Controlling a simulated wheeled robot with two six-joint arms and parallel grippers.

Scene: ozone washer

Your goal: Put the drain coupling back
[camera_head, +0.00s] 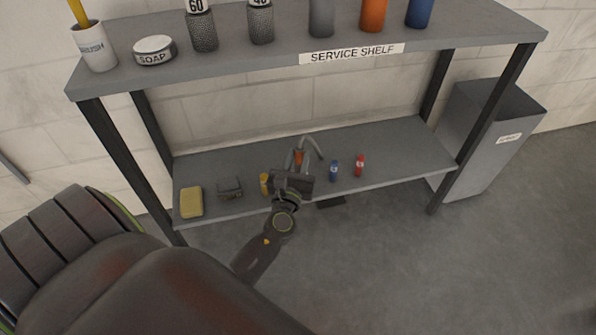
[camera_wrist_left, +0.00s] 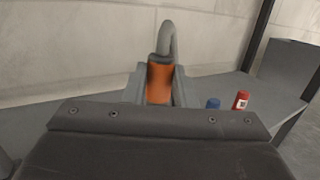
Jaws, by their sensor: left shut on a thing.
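My left gripper (camera_head: 299,168) reaches in over the lower board of the service shelf. It is shut on an orange part with a grey curved hose rising from it, which I take to be the drain coupling (camera_head: 298,157). In the left wrist view the orange coupling (camera_wrist_left: 160,82) stands upright between the fingers, with the hose (camera_wrist_left: 168,38) bending over its top. Its lower end is hidden behind the gripper body, so I cannot tell whether it touches the board. My right gripper is in neither view.
On the lower board (camera_head: 400,150) stand a yellow sponge (camera_head: 191,202), a small dark box (camera_head: 229,188), a yellow bottle (camera_head: 264,184), a blue bottle (camera_head: 334,171) and a red bottle (camera_head: 359,165). The upper shelf (camera_head: 440,30) holds several containers. A grey bin (camera_head: 480,140) stands at right.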

